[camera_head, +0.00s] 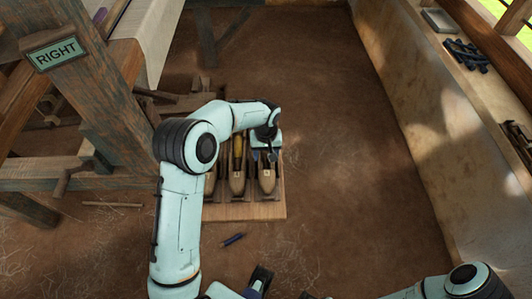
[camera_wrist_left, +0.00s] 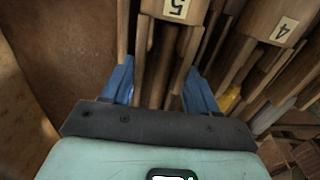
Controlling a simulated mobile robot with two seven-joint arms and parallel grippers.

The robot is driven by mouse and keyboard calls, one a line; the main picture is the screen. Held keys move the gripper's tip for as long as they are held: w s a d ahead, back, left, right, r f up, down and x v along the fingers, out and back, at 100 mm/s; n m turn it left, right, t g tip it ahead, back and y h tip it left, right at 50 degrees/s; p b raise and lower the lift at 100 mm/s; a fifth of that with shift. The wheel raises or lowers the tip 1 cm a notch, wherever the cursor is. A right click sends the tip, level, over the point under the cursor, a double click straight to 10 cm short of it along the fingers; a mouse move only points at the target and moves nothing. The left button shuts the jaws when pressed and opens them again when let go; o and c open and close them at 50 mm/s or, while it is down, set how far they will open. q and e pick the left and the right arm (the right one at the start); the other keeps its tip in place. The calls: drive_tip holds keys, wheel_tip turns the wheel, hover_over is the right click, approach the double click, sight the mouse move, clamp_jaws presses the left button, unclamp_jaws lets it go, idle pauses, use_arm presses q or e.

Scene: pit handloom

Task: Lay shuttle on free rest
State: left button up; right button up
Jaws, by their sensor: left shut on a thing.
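A wooden rack (camera_head: 262,212) on the floor holds wooden boat-shaped shuttles side by side. The rightmost shuttle (camera_head: 266,180) lies in line with the rack's right end slot. It bears the label 5 in the left wrist view (camera_wrist_left: 172,25). My left gripper (camera_head: 268,146) is over its far part. In the left wrist view the blue fingers (camera_wrist_left: 155,88) are shut on it from both sides. I cannot tell whether it touches its rest. Shuttle 4 (camera_wrist_left: 262,45) lies beside it; the middle shuttle (camera_head: 237,180) shows a yellow part. My right gripper (camera_head: 262,279) shows only partly at the bottom edge.
The loom frame (camera_head: 110,95) with a RIGHT sign (camera_head: 54,54) stands at the left. A small dark blue object (camera_head: 233,239) lies on the floor before the rack. A ledge with tools (camera_head: 466,54) runs along the right wall. The floor right of the rack is clear.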

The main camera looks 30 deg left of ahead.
use_arm(q)
drive_tip(key=shift+f, duration=0.15)
drive_tip(key=o, duration=1.4)
drive_tip(key=shift+r, duration=0.5)
wheel_tip(320, 180, up, 11)
drive_tip(key=shift+r+p, duration=0.2)
drive_tip(key=shift+p, duration=0.35)
